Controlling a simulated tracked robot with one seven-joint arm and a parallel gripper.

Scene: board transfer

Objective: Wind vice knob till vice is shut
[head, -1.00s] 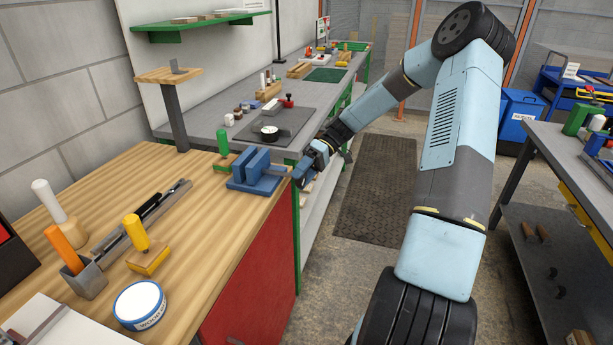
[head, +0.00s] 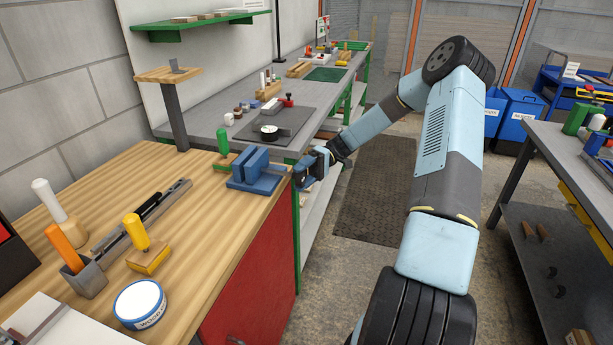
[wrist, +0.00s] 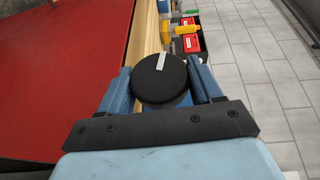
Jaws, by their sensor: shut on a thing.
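The blue vice (head: 257,172) stands at the far right corner of the wooden bench, with a narrow gap between its two upright jaws. Its black round knob (wrist: 161,80) with a pale stripe shows in the wrist view, between the fingers of my gripper (wrist: 161,84). My gripper is shut on the knob. In the head view my gripper (head: 306,171) is at the right side of the vice, just past the bench edge, and hides the knob there.
The wooden bench (head: 190,225) carries a green-handled tool (head: 223,143) close behind the vice, and several tools and a round tin (head: 140,304) nearer. A grey bench (head: 215,131) stands beyond. Open floor lies right of the red cabinet side (head: 250,285).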

